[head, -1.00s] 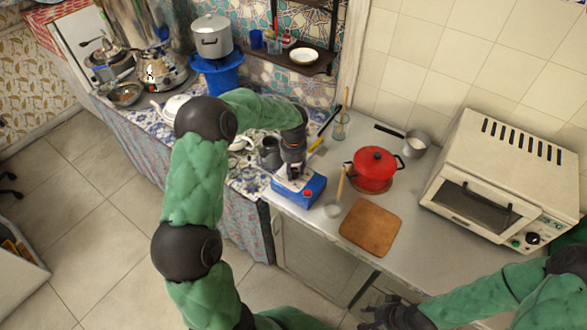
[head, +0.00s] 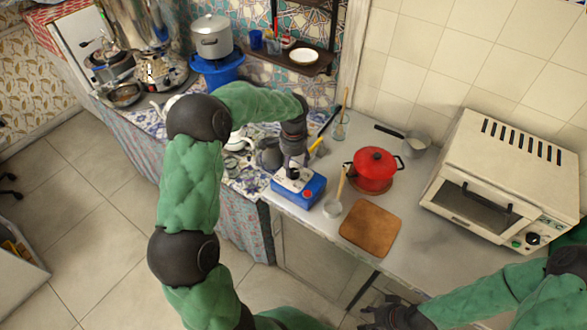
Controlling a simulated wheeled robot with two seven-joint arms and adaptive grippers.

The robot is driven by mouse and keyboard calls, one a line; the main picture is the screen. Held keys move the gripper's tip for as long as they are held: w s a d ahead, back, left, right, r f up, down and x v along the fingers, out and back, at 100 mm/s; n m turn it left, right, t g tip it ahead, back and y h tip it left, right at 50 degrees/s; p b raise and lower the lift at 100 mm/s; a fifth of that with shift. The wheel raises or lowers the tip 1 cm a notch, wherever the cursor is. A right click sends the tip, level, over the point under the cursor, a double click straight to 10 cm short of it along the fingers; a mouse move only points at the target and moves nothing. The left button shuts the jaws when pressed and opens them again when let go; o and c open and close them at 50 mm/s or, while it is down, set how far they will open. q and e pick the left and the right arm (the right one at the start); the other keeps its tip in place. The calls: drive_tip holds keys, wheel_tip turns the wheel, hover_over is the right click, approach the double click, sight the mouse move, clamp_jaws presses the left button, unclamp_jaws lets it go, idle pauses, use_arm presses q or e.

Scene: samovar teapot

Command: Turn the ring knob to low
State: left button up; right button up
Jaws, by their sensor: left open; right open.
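A small blue appliance with a pale top (head: 298,186) sits at the left end of the grey counter. A red knob (head: 308,195) shows on it toward its right front; I cannot read its setting. My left gripper (head: 291,161) is open and hangs just behind the blue appliance, partly over its back edge. Its fingers are small and partly hidden, and I cannot tell if they touch the appliance. My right gripper (head: 385,312) is open and low at the bottom edge of the view, in front of the counter, away from the appliance.
A pale ladle (head: 333,208), a brown board (head: 370,229) and a red pot (head: 375,167) are right of the appliance. A toaster oven (head: 505,185) stands further right. A dark jug (head: 268,157) stands left of my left gripper. A glass (head: 341,128) stands behind.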

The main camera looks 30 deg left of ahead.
sight(294, 172)
use_arm(q)
wheel_tip(294, 172, up, 8)
drive_tip(key=shift+r, duration=0.15)
idle(0.3)
